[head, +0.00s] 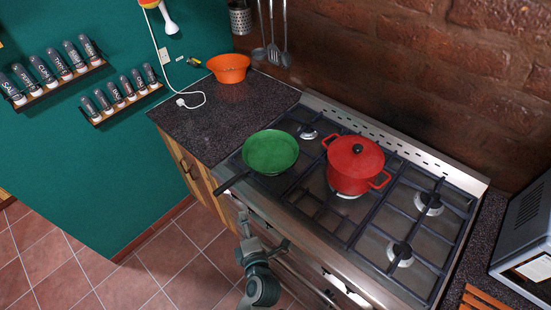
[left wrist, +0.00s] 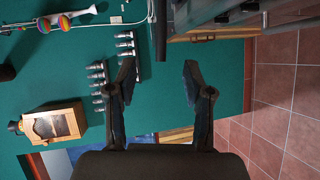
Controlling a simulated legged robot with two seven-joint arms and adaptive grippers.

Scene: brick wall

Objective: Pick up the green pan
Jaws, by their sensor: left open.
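The green pan (head: 270,151) sits on the left burner area of the stove, its dark handle (head: 232,181) pointing to the lower left over the stove's front edge. My left gripper (head: 262,232) is open and empty in front of the stove, below and to the right of the handle's end in the head view. Its two spread fingers also show in the left wrist view (left wrist: 159,73), with nothing between them. A dark bar beyond the fingertips there looks like the pan's handle, but I cannot be sure. My right gripper is not in view.
A red lidded pot (head: 355,166) stands right of the pan on the stove (head: 330,232). An orange bowl (head: 228,67) sits on the dark counter (head: 205,125). Spice jars (head: 61,67) line wall shelves at left. A microwave (head: 524,240) is at far right.

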